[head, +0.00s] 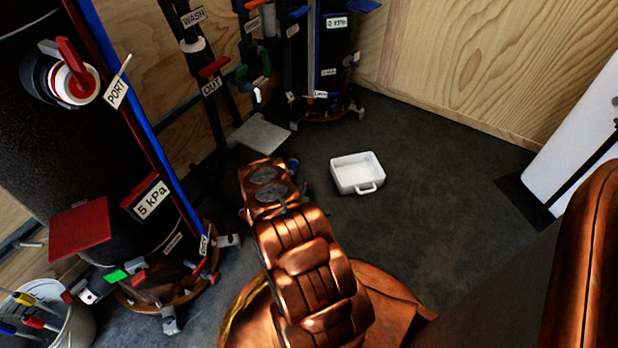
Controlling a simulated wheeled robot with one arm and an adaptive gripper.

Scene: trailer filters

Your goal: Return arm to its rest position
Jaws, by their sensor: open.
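My copper-coloured arm (305,265) rises from the bottom middle of the head view. Its links look folded close together above my round copper base. The upper end of the visible arm carries two grey discs (268,185). No gripper fingers can be made out; they are hidden behind the arm or out of view. A small dark and blue part shows just right of the discs, too small to identify.
A large dark tank (75,165) with a red-handled port stands close on the left. Pipes and a second tank (322,60) stand at the back. A white tray (356,173) lies on the floor. A bucket of tools (75,325) is bottom left. Floor right of the tray is clear.

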